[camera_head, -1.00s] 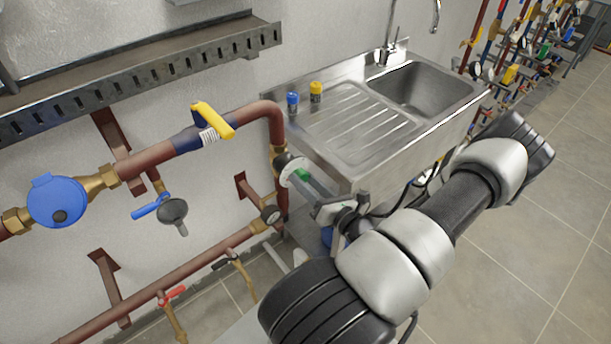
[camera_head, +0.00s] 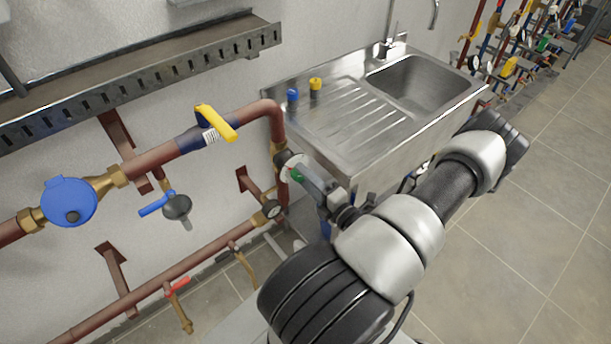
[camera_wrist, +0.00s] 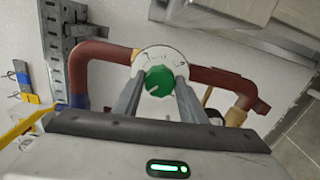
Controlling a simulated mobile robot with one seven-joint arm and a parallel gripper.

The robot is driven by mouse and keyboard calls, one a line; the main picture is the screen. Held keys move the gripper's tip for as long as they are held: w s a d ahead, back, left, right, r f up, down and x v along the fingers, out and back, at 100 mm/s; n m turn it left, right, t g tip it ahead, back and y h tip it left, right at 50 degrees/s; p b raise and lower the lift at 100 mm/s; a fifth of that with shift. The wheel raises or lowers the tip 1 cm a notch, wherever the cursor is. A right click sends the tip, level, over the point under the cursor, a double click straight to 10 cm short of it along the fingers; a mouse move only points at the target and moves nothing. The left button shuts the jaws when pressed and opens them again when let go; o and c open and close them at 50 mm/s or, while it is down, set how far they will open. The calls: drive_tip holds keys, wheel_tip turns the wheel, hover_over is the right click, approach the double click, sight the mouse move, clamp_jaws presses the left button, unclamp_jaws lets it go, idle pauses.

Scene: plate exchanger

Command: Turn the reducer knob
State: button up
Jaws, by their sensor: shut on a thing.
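The green reducer knob (camera_wrist: 160,81) sits at the centre of a white round dial (camera_wrist: 166,56) with black marks, on the brown pipe. In the head view only a bit of the green knob (camera_head: 298,173) shows beside the dial (camera_head: 289,163), below the pipe's bend. My gripper (camera_wrist: 162,84) has one finger on each side of the knob and is shut on it. In the head view my gripper (camera_head: 305,176) reaches the knob from the lower right and partly hides it.
A steel sink (camera_head: 352,125) stands right behind my gripper, its front edge close to my arm. A yellow-handled valve (camera_head: 215,123), a blue meter (camera_head: 69,202) and a blue-handled valve (camera_head: 157,204) lie to the left.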

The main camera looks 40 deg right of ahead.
drive_tip(key=shift+f+m+p, duration=0.1)
drive_tip(key=shift+m+p, duration=0.35)
drive_tip(key=shift+m, duration=4.45)
drive_tip(key=o, duration=1.1)
drive_tip(key=shift+s, duration=0.1)
drive_tip(key=s, duration=0.5)
drive_tip(key=s+a, duration=0.1)
drive_tip(key=s, duration=0.5)
drive_tip(key=s+a+b, duration=0.1)
drive_tip(key=s, duration=0.5)
